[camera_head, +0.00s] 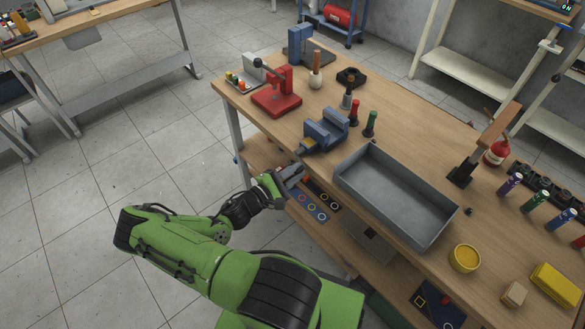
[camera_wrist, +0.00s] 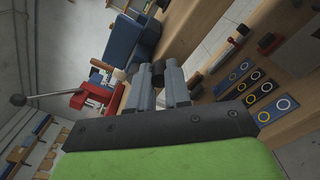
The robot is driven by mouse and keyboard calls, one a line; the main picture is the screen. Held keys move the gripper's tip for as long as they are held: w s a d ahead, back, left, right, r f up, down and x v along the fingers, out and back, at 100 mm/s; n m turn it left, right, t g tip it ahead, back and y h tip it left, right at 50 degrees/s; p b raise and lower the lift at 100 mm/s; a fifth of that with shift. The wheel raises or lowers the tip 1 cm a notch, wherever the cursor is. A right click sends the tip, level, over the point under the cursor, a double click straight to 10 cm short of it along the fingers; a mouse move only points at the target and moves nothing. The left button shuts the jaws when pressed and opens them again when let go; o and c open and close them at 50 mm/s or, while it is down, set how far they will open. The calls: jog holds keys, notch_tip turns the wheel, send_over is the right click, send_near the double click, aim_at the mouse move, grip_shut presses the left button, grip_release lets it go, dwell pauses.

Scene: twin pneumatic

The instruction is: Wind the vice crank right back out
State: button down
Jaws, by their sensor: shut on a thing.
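The blue vice (camera_head: 326,130) stands at the near edge of the wooden bench, left of a grey tray. It also shows in the wrist view (camera_wrist: 124,40), above my fingers. My gripper (camera_head: 294,172) is at the bench edge, just in front of and below the vice. In the wrist view my gripper (camera_wrist: 158,82) is shut on a small dark piece, the crank handle (camera_wrist: 158,69), between the fingertips. The rest of the crank is hidden by my fingers, and I cannot tell its angle. A small yellowish part (camera_head: 307,146) sits at the vice's near side.
The grey tray (camera_head: 395,195) stands close right of the vice. A red press (camera_head: 277,97) is to its left, and red and green handled tools (camera_head: 370,123) are behind. A lower shelf with ringed blue panels (camera_head: 311,205) lies below my gripper. Floor at left is clear.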

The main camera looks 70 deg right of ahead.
jog(key=n+p, duration=0.1)
jog(key=r+n+p, duration=0.1)
jog(key=n, duration=0.1)
jog(key=r+n, duration=0.1)
jog(key=shift+s+a+n+p, duration=0.1)
jog(key=shift+s+n+p, duration=0.1)
jog(key=shift+n+p, duration=0.2)
jog(key=shift+n, duration=0.3)
jog(key=c, duration=1.1)
grip_release()
jog(key=v, duration=1.5)
jog(key=shift+w+a, duration=0.2)
jog(key=shift+a, duration=0.2)
